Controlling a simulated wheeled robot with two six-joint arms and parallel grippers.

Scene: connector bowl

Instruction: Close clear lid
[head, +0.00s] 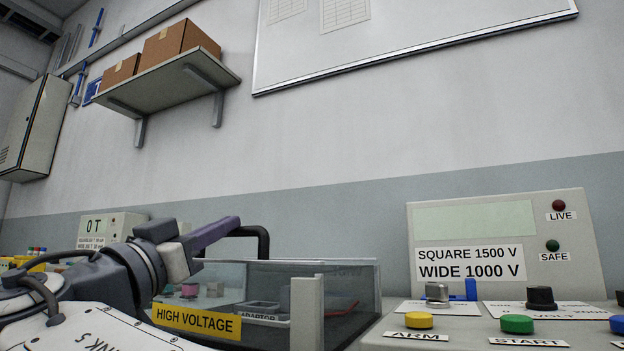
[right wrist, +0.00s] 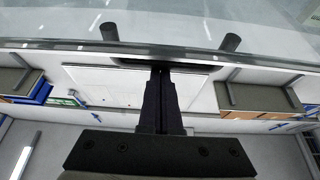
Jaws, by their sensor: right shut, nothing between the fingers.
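The clear lid (head: 345,272) shows in the head view as a tinted see-through cover on the box with a yellow HIGH VOLTAGE label. Its top looks about level, but I cannot tell whether it is fully down. A black bar handle (head: 264,243) stands on it, partly hidden by my right gripper (head: 238,222). That gripper is shut and empty, its fingers close to the handle. In the right wrist view, the shut fingertips (right wrist: 161,72) lie near the clear panel's edge (right wrist: 60,45), between two dark handle posts (right wrist: 230,43). I cannot tell whether they touch. My left gripper is not in view.
A control panel (head: 600,262) with ARM and START buttons stands right of the box. A grey upright block (head: 306,310) is at the box's front. A meter unit (head: 120,225) stands behind my arm at left. The space above the lid is clear up to the wall.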

